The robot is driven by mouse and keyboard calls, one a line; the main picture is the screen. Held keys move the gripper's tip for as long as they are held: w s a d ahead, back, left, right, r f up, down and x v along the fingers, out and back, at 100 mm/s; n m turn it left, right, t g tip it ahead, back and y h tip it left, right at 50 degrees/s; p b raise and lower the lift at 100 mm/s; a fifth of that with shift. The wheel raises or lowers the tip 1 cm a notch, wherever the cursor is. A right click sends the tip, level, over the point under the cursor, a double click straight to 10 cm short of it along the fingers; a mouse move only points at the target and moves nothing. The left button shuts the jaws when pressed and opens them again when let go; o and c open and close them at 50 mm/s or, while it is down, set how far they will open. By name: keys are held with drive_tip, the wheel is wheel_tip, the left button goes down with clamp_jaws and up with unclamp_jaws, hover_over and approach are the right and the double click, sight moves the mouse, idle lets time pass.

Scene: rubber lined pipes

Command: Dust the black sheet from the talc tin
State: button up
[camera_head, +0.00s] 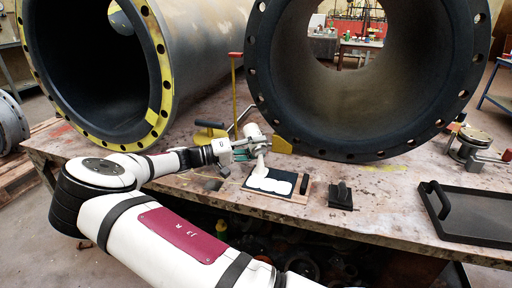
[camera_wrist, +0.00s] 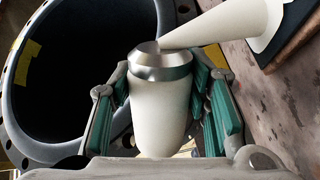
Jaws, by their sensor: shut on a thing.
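The talc tin (camera_head: 252,131) is a white tin, tilted over the left end of the black sheet. The wrist view shows its pale body (camera_wrist: 160,112) and silver top between my finger pads. My gripper (camera_head: 245,148) is shut on it. A white cone-like plume of talc (camera_wrist: 235,27) spreads from the tin's top down to the sheet. The black sheet (camera_head: 289,176) lies on a light wooden board on the table. Thick white patches of talc (camera_head: 268,184) cover much of its left and middle. Dark areas show around the edges.
Two large flanged pipes stand behind, one with a yellow rim (camera_head: 158,75), one black-lined (camera_head: 262,85). A small black tool (camera_head: 341,196) and a black tray (camera_head: 470,239) lie to the right. Table space before the tray is free.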

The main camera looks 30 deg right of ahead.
sight(266, 151)
drive_tip(key=shift+s+d, duration=0.15)
drive_tip(key=shift+d, duration=0.05)
drive_tip(key=shift+s+d, duration=0.25)
drive_tip(key=shift+s, duration=0.15)
clamp_jaws()
drive_tip(key=shift+s+d+f+p, duration=0.1)
drive_tip(key=shift+s+d+p, duration=0.35)
drive_tip(key=shift+s, duration=0.25)
drive_tip(key=shift+s+d+p, duration=0.3)
drive_tip(key=shift+s+d, duration=0.2)
drive_tip(key=shift+s, duration=0.15)
drive_tip(key=shift+w+a+f, duration=0.15)
drive_tip(key=shift+s+d+r+p, duration=0.1)
drive_tip(key=shift+s+d+p, duration=0.35)
drive_tip(key=shift+s+d, duration=0.35)
drive_tip(key=shift+s+d+r+p, duration=0.1)
drive_tip(key=shift+s+d+p, duration=0.4)
drive_tip(key=shift+s, duration=0.5)
drive_tip(key=shift+r, duration=0.1)
